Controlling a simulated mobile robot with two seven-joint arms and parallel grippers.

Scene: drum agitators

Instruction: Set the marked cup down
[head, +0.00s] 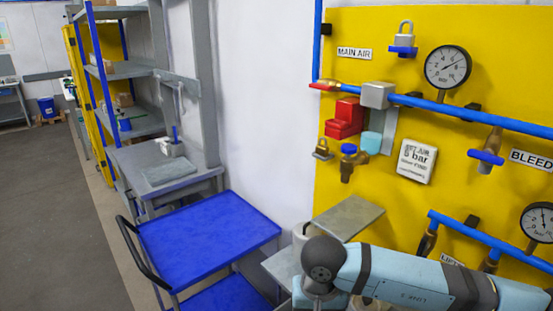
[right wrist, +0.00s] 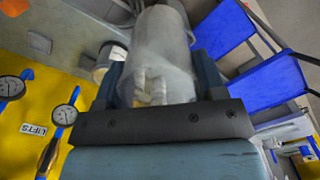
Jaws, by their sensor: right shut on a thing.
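My right gripper (right wrist: 160,66) is shut on a pale grey, cloudy cup (right wrist: 163,45), with one dark finger on each side of it. Cream-coloured shapes show on the cup near the palm; I cannot make out a clear mark. In the head view my right arm comes in from the lower right, and its wrist hides the held cup. Another whitish cup-like vessel (head: 301,235) stands by the grey shelf, just beyond my wrist; it appears beside the left finger in the right wrist view (right wrist: 106,62). My left gripper is not in view.
A blue cart (head: 208,236) with an empty top stands left of my right arm. A grey plate (head: 348,217) juts out by the yellow panel (head: 450,120), which carries gauges, pipes and valves. A grey workbench (head: 168,170) and shelving stand behind the cart.

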